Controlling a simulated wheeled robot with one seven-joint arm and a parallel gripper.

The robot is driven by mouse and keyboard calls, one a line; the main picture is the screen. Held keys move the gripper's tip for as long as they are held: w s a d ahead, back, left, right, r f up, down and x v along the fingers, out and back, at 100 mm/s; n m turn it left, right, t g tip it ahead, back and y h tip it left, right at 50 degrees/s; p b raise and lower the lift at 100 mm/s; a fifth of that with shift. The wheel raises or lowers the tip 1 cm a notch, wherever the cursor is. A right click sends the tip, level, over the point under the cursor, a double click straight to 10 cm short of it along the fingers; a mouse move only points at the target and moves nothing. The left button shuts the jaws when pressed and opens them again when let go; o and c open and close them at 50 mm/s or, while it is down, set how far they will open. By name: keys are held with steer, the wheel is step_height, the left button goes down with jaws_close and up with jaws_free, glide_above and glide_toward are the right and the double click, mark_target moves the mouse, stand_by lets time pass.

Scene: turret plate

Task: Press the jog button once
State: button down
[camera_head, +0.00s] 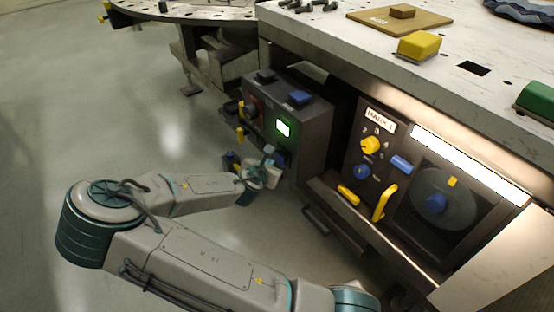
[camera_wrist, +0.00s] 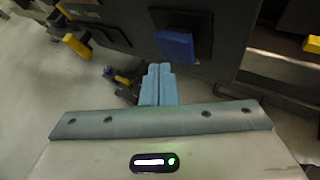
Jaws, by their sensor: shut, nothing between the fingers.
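My gripper (camera_wrist: 159,68) is shut and empty, its two pale blue fingers side by side. In the wrist view a blue block-shaped button (camera_wrist: 175,46) on a dark square plate lies just beyond the fingertips, slightly right; I cannot tell whether they touch. In the head view my gripper (camera_head: 268,155) is at the lower front of a dark control box (camera_head: 316,122). A blue part (camera_head: 279,158) there is partly hidden by my gripper. The box has a lit green-white display (camera_head: 283,128) and a blue block (camera_head: 300,97) on top. No jog label is readable.
A yellow control (camera_wrist: 77,45) is left of the fingers in the wrist view. Right of the box is a panel with a yellow knob (camera_head: 370,145), a blue knob (camera_head: 362,172) and yellow handles (camera_head: 384,203). The worktop (camera_head: 330,40) overhangs. Floor at left is clear.

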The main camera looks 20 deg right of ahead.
stand_by(0.7)
steer(key=shift+w+d, duration=0.2)
steer(key=shift+d, duration=0.2)
steer(key=shift+w+d+p, duration=0.2)
steer(key=shift+d+p, duration=0.15)
steer(key=shift+d, duration=0.25)
stand_by(0.6)
stand_by(0.4)
steer(key=shift+s+a+p, duration=0.2)
steer(key=shift+a, duration=0.3)
steer(key=shift+s+a+p, duration=0.15)
steer(key=shift+a, duration=0.35)
steer(key=shift+s+a+p, duration=0.25)
steer(key=shift+a, duration=0.55)
steer(key=shift+s+a+p, duration=0.25)
steer(key=shift+s+a, duration=0.05)
steer(key=shift+a, duration=0.5)
steer(key=shift+s+a+p, duration=0.25)
steer(key=shift+a, duration=0.55)
